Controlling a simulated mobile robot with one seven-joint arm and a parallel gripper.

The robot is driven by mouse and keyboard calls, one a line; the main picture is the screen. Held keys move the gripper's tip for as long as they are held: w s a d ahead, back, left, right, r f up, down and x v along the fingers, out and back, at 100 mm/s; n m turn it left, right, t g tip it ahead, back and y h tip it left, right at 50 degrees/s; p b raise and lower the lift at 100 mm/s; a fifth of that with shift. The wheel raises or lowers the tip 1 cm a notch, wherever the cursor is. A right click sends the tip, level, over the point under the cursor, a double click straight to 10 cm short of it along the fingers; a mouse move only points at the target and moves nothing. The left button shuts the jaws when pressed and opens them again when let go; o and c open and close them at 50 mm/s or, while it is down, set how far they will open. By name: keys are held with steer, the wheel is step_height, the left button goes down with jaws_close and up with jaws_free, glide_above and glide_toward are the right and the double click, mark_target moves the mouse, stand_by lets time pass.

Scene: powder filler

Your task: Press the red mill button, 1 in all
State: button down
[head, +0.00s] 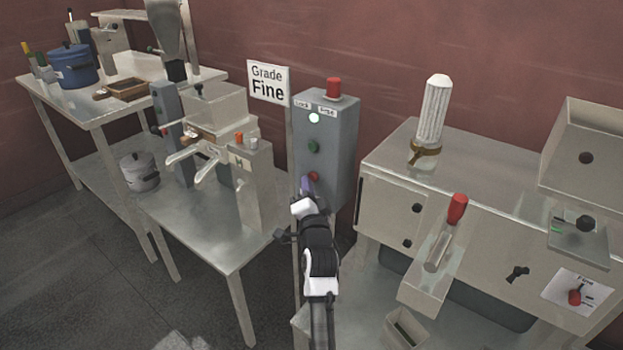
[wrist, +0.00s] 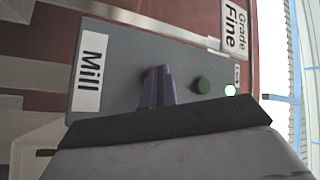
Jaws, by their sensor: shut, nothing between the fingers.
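The grey mill control box (head: 342,150) stands upright by the wall, with a "Mill" label (wrist: 91,71) on its front in the wrist view. The fingers hide most of that button in the wrist view. I cannot tell whether they touch it.
A lit lamp (head: 314,118) is above the green button, and a red knob (head: 333,87) tops the box. A "Grade Fine" sign (head: 268,82) stands left of it. A metal machine (head: 480,180) is close on the right; a steel table (head: 200,230) is left.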

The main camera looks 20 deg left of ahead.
steer(key=shift+w+d, duration=0.15)
steer(key=shift+w, duration=0.2)
stand_by(0.3)
stand_by(0.4)
steer(key=shift+s+a+p, duration=0.25)
steer(key=shift+s+p, duration=0.2)
steer(key=shift+s, duration=0.4)
steer(key=s+p, duration=0.1)
steer(key=s+a+p, duration=0.1)
steer(key=s+p, duration=0.2)
steer(key=p, duration=0.1)
steer(key=shift+s+a, duration=0.35)
steer(key=shift+a, duration=0.05)
